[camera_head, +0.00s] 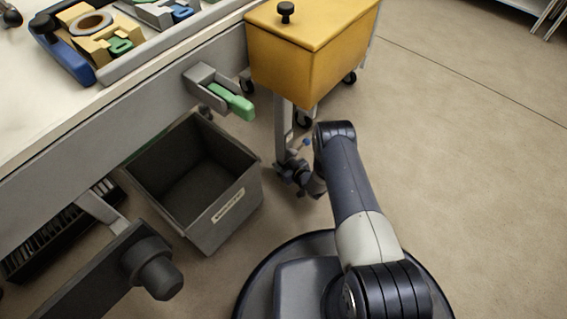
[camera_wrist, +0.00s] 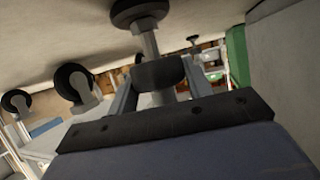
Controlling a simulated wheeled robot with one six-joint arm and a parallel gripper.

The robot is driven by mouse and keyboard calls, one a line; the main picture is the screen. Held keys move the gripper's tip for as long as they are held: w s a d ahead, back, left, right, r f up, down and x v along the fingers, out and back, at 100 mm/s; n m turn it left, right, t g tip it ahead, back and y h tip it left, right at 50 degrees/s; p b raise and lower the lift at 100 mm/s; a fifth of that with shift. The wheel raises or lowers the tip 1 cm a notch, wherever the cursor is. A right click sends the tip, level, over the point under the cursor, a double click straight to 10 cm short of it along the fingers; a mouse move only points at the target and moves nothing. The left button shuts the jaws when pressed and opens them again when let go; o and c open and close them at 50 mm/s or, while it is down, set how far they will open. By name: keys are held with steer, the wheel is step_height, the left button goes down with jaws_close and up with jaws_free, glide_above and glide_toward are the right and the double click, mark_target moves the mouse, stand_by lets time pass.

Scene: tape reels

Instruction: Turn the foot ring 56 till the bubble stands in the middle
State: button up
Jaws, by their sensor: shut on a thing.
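A dark foot ring (camera_wrist: 160,73) sits on a metal stem in the wrist view, where the floor is at the top. A round dark foot pad (camera_wrist: 138,11) ends the stem against the floor. My gripper (camera_wrist: 161,84) has one grey finger on each side of the ring and is shut on it. In the head view the end of my arm is low beside the yellow cart (camera_head: 310,60), and the fingers cannot be made out there. No number is readable on the ring. The bubble is not visible in either view.
Casters (camera_wrist: 73,84) stand left of the ring in the wrist view. In the head view a dark open bin (camera_head: 222,222) is left of my arm. A green handle (camera_head: 232,101) juts from the bench (camera_head: 125,121). The floor at the right is clear.

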steer(key=shift+m+t+h, duration=1.3)
steer(key=shift+m+h, duration=1)
steer(key=o, duration=1)
steer(key=p+v, duration=0.5)
steer(key=v, duration=0.5)
steer(key=shift+s+r, duration=0.15)
steer(key=shift+s, duration=0.25)
steer(key=shift+w, duration=0.1)
